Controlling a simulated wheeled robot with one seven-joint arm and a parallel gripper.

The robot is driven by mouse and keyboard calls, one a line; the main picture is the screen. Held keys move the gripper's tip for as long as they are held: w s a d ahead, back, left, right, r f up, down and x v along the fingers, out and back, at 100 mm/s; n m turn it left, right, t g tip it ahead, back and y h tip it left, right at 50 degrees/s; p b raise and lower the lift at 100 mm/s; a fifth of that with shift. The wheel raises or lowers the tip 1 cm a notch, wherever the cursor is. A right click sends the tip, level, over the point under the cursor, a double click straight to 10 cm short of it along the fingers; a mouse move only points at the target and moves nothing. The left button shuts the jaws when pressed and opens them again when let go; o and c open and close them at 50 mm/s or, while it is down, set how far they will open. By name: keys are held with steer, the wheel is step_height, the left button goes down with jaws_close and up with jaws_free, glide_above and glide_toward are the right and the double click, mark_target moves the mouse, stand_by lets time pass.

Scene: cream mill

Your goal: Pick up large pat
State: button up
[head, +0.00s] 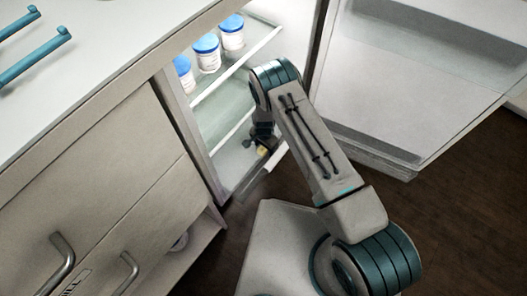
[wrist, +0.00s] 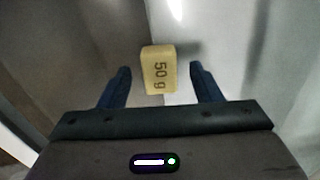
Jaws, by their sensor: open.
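A yellow block-shaped pat marked "50 g" (wrist: 158,70) shows in the wrist view, between and slightly beyond my fingertips. My gripper (wrist: 160,72) is open, with one dark blue finger on each side of the pat and a visible gap to each. I cannot tell how far the pat is from the fingers in depth. In the head view a small yellow patch, likely the pat (head: 262,150), shows low inside the open fridge, just below my gripper (head: 263,134), which is mostly hidden by my arm.
Several white jars with blue lids (head: 207,54) stand on a fridge shelf above. The fridge door (head: 400,80) stands open at the right. A white counter (head: 90,50) with drawers lies at the left. The fridge side wall and shelf edges are close to my arm.

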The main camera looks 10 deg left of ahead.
steer(key=shift+f, duration=0.35)
steer(key=shift+r, duration=0.1)
steer(key=c, duration=1.1)
